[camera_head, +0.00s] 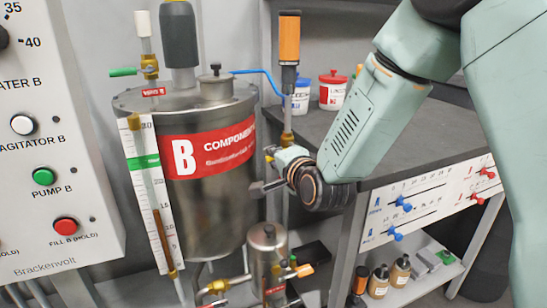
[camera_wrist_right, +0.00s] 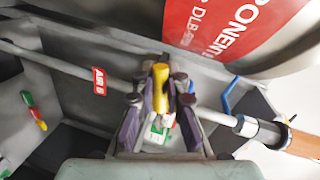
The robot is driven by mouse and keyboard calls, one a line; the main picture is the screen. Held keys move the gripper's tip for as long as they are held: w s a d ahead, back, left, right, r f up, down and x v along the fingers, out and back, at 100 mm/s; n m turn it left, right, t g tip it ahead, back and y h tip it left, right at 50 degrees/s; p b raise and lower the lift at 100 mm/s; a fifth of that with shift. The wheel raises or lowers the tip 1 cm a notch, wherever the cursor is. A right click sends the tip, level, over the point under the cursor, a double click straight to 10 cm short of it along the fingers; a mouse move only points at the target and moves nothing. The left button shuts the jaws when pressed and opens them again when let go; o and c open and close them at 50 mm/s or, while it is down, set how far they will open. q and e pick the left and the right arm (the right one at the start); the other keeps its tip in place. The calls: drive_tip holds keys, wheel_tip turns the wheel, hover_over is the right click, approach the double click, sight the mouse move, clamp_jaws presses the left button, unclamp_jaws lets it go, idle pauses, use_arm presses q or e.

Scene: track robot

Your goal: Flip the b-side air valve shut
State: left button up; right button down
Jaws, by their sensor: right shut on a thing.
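The B-side air line is a grey pipe carrying a red AIR B tag (camera_wrist_right: 99,80) in the right wrist view. A yellow valve lever (camera_wrist_right: 160,78) stands across this pipe. My right gripper (camera_wrist_right: 160,92) is shut on the yellow lever, with a dark finger on either side. The valve body is mostly hidden behind the fingers. In the head view my right gripper (camera_head: 277,156) is at the upright pipe beside the tank, below the orange-topped cylinder (camera_head: 289,40). My wrist hides much of the valve there. My left gripper is not in view.
The steel component B tank (camera_head: 200,215) stands close left of my right gripper. A dark bench (camera_head: 420,135) with red and white tubs (camera_head: 333,90) is to the right. A button panel (camera_head: 50,150) is at far left. A smaller canister (camera_head: 268,255) stands below.

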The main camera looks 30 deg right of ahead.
drive_tip(key=shift+r+m+p, duration=0.3)
drive_tip(key=shift+m+p, duration=0.1)
drive_tip(key=shift+m, duration=0.2)
drive_tip(key=shift+a+r+m+y, duration=0.1)
drive_tip(key=shift+r+m+y, duration=0.1)
drive_tip(key=shift+m+y, duration=0.3)
drive_tip(key=c, duration=1.8)
unclamp_jaws()
drive_tip(key=shift+c, duration=0.2)
drive_tip(key=o, duration=0.3)
drive_tip(key=shift+s+r, duration=0.2)
drive_tip(key=shift+o, duration=0.8)
drive_tip(key=shift+w+f, duration=0.1)
drive_tip(key=shift+w, duration=0.15)
